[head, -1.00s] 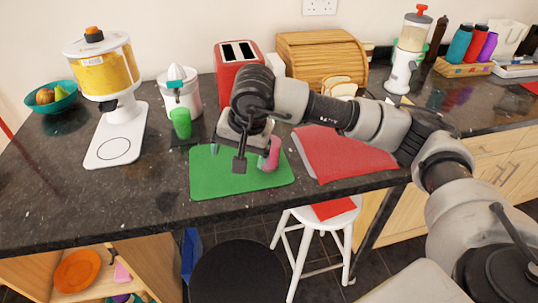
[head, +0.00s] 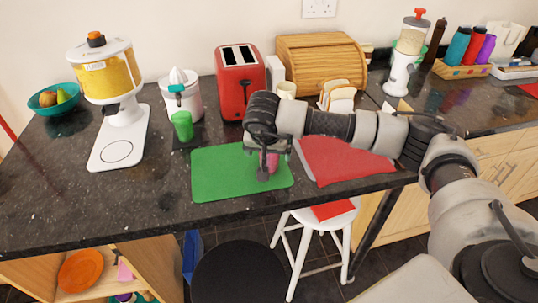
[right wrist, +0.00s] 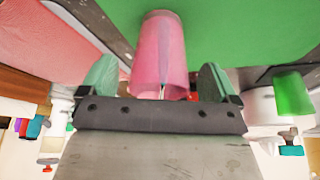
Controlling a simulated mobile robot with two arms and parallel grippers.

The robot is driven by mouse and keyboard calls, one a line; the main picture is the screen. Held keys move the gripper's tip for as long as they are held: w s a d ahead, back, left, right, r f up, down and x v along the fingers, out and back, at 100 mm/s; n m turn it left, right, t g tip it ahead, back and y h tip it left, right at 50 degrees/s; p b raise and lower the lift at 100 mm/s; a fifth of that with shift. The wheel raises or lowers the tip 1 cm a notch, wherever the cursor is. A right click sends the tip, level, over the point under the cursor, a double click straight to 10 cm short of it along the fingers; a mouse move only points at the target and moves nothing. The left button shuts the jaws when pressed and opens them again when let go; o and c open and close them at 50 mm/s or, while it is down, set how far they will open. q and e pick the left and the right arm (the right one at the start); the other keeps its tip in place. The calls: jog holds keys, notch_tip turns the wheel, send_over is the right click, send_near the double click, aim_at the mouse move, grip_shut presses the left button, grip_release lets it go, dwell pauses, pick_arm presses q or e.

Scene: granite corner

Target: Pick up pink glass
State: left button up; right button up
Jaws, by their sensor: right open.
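The pink glass (head: 273,163) stands on the green mat (head: 225,178) near its right end, partly hidden by my right gripper (head: 266,165) in the head view. In the right wrist view the pink glass (right wrist: 160,50) shows between the two green-tipped fingers of my right gripper (right wrist: 157,82). The fingers are apart, one on each side of the glass, with a visible gap on both sides. My left gripper is not in view.
A green glass (head: 182,126) stands at the mat's back left. A red toaster (head: 240,85) is behind my right gripper. A red mat (head: 345,158) lies to the right. The white dispenser (head: 119,135) stands left, with bare counter between it and the green mat.

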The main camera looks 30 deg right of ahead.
jog(key=shift+w+d+f, duration=0.2)
jog(key=shift+w+f, duration=0.05)
jog(key=shift+f, duration=0.4)
jog(key=shift+r, duration=0.1)
jog(key=c, duration=1)
jog(key=shift+c, duration=0.2)
